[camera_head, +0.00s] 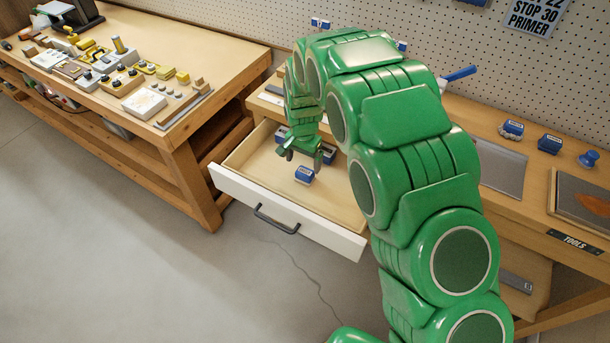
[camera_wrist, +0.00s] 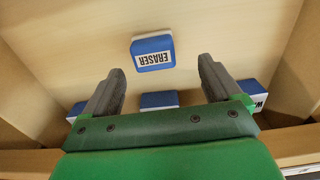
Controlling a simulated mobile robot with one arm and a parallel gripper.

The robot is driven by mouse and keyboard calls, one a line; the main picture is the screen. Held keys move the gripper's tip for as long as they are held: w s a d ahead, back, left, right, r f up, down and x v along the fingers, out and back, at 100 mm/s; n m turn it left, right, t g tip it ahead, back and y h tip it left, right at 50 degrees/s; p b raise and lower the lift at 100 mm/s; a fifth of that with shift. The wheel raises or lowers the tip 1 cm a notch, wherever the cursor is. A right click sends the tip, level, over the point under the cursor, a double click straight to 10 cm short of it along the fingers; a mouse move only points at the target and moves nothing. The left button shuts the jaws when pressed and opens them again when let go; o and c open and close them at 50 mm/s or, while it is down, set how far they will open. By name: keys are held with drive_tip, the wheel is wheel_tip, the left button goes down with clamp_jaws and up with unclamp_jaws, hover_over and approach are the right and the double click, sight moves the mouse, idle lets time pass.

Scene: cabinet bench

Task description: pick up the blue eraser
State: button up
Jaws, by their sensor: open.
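The blue eraser (camera_head: 304,175) lies on the floor of the open drawer (camera_head: 262,207), near its middle. In the wrist view the eraser (camera_wrist: 153,53) is blue with a white label reading "ERASER". My gripper (camera_head: 303,158) reaches down into the drawer, above and close to the eraser. In the wrist view my gripper (camera_wrist: 163,78) is open and empty, with the eraser just beyond and between its two dark fingertips. Other blue-and-white blocks (camera_wrist: 158,100) sit nearer the drawer's end wall, partly hidden behind my gripper.
The drawer's white front (camera_head: 290,215) and wooden side walls surround the eraser. My green arm crosses over the right bench (camera_head: 520,212), which holds several blue items (camera_head: 550,143). A second bench (camera_head: 225,60) at left carries many small parts.

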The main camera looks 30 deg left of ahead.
sight(306, 170)
drive_tip(key=f, duration=0.3)
drive_tip(key=shift+d+f, duration=0.35)
drive_tip(key=shift+d, duration=0.05)
drive_tip(key=shift+f, duration=0.7)
drive_tip(key=shift+c, duration=0.3)
drive_tip(key=c, duration=1)
drive_tip(key=shift+r, duration=0.15)
drive_tip(key=shift+c, duration=0.2)
